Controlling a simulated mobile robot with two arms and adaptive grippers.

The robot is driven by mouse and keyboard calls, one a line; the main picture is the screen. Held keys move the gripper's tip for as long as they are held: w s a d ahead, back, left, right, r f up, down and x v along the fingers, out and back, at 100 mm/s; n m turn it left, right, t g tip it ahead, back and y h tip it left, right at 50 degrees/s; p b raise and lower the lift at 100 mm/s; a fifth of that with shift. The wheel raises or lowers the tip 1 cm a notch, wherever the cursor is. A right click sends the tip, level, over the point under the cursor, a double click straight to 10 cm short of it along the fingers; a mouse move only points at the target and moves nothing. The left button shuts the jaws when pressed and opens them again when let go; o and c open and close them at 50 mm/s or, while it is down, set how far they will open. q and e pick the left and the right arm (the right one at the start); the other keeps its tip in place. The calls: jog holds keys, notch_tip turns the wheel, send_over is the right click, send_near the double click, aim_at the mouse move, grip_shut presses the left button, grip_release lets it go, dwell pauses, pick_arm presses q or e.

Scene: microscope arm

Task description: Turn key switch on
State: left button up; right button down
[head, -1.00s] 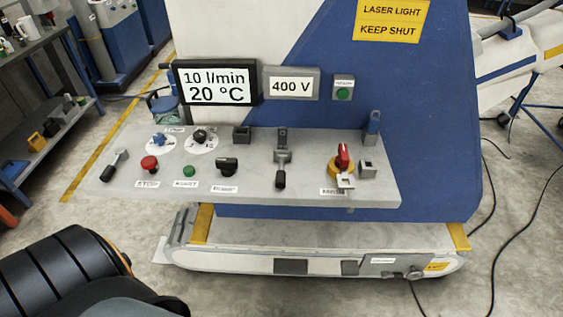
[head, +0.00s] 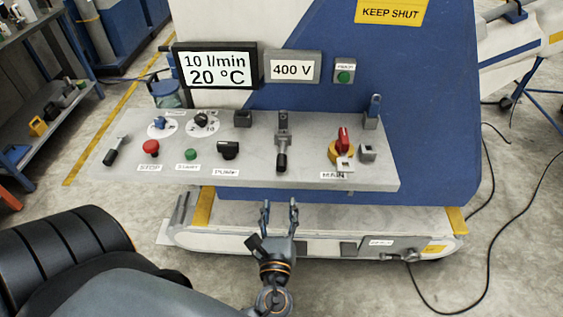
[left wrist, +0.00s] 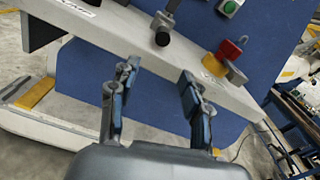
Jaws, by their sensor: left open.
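The grey control panel (head: 310,177) carries several switches, and I cannot tell for sure which is the key switch. A red rotary handle on a yellow base (head: 341,145), labelled MAIN, sits at the right and also shows in the left wrist view (left wrist: 226,54). A black knob (head: 228,150) labelled PUMP sits left of the middle. A lever with a black grip (head: 282,160) stands between them. My left gripper (head: 279,206) is open and empty, in front of and below the panel edge. It also shows in the left wrist view (left wrist: 160,78), apart from the panel. My right gripper is not in view.
A red button (head: 151,147), a green button (head: 190,154) and a lever (head: 112,152) are on the panel's left. Displays (head: 215,66) stand behind it. The machine's low base (head: 330,246) juts out below the panel. Open floor lies in front.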

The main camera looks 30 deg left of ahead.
aim_at(281, 171)
pick_arm(q)
jog(key=p+x, duration=0.1)
jog(key=x, duration=0.3)
jog(key=r+p+x, duration=0.1)
jog(key=x, duration=0.4)
jog(key=p+x, duration=0.1)
jog(key=x, duration=0.4)
jog(key=shift+s+a+r+p, duration=0.1)
jog(key=shift+r+p, duration=0.05)
jog(key=shift+p, duration=0.25)
grip_shut()
